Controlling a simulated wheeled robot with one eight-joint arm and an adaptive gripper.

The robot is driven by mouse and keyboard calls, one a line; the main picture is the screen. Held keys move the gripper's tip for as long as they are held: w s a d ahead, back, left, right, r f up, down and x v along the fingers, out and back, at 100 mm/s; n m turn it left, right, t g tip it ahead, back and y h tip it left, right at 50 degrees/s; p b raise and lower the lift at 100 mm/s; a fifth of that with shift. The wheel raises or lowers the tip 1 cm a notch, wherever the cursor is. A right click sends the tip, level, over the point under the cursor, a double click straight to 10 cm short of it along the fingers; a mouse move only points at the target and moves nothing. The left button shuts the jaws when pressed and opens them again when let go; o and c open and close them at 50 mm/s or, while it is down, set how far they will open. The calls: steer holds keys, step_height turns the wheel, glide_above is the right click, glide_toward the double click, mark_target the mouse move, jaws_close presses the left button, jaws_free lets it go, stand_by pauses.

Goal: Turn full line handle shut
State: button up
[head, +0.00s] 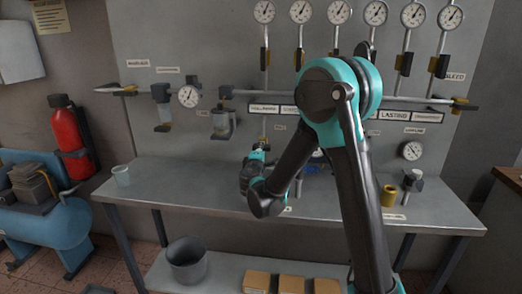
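Several small valve handles show on the grey wall panel, and I cannot tell which is the full line handle because the small labels are mostly unreadable. Dark handles with yellow parts sit on the vertical pipes, such as the left one (265,59) and one at the right (404,63). Others are at the left end (126,91) and right end (465,105) of the horizontal pipe. My gripper (261,150) is small and partly hidden, in front of the panel below the label strip, near a thin yellow-tipped pipe. Whether it is open or touching anything is unclear.
A row of gauges (300,11) tops the panel. A grey bucket (187,260) is below. A red extinguisher (66,135) hangs left. My arm hides the panel's middle right.

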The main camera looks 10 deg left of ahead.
steer(key=o, duration=0.4)
steer(key=shift+o, duration=0.2)
steer(key=shift+s, duration=0.15)
steer(key=s, duration=1.1)
steer(key=shift+s+a, duration=0.2)
steer(key=shift+s, duration=0.2)
steer(key=shift+s, duration=0.1)
